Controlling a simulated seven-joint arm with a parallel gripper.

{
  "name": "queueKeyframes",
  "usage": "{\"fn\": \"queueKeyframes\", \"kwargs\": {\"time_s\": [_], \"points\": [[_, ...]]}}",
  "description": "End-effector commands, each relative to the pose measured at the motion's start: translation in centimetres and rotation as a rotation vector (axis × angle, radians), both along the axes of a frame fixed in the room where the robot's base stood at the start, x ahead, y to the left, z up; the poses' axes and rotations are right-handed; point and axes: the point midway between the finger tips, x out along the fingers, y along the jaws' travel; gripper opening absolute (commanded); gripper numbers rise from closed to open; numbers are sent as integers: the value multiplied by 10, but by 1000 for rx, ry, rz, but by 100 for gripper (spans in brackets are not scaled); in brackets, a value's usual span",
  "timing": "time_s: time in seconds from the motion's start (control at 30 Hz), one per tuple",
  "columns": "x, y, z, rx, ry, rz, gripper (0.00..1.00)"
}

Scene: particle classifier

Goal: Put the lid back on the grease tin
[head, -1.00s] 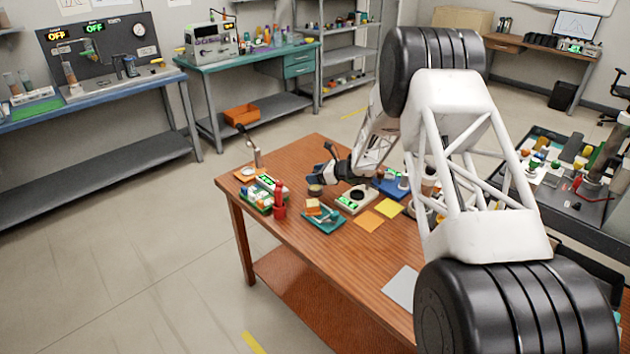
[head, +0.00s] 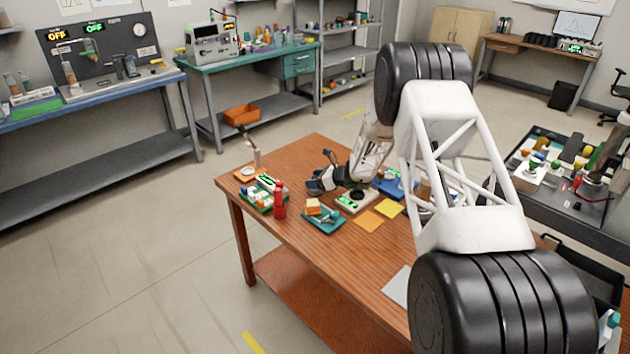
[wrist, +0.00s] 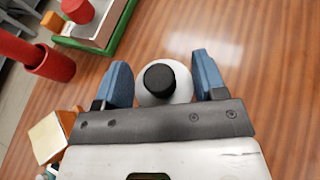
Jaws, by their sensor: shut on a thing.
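My gripper (head: 315,186) is low over the wooden table, between the green tray and the white device. In the wrist view my gripper (wrist: 163,78) has its blue fingers on either side of a pale round lid (wrist: 145,97) with a black knob (wrist: 160,77). It is shut on this lid, with the knob facing the camera. The grease tin cannot be made out now in either view; the gripper or lid seems to cover its place. Whether the lid touches the tin cannot be told.
A green tray (head: 252,205) of small parts and a red bottle (head: 280,200) stand left of the gripper. A teal tray (head: 331,226) with a sponge lies in front. A white device (head: 354,203) stands to the right. Orange (head: 369,221) and yellow (head: 389,208) sheets lie flat.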

Motion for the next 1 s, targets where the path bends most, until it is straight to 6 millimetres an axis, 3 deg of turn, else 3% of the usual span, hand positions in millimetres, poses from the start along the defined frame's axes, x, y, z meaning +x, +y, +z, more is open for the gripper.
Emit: {"fn": "queueKeyframes", "kwargs": {"time_s": [0.7, 0.73, 0.87, 1.0], "points": [[0, 0, -10, 0, -1, 0, 41], [0, 0, -10, 0, -1, 0, 67], [0, 0, -10, 0, -1, 0, 87], [0, 0, -10, 0, -1, 0, 90]]}}
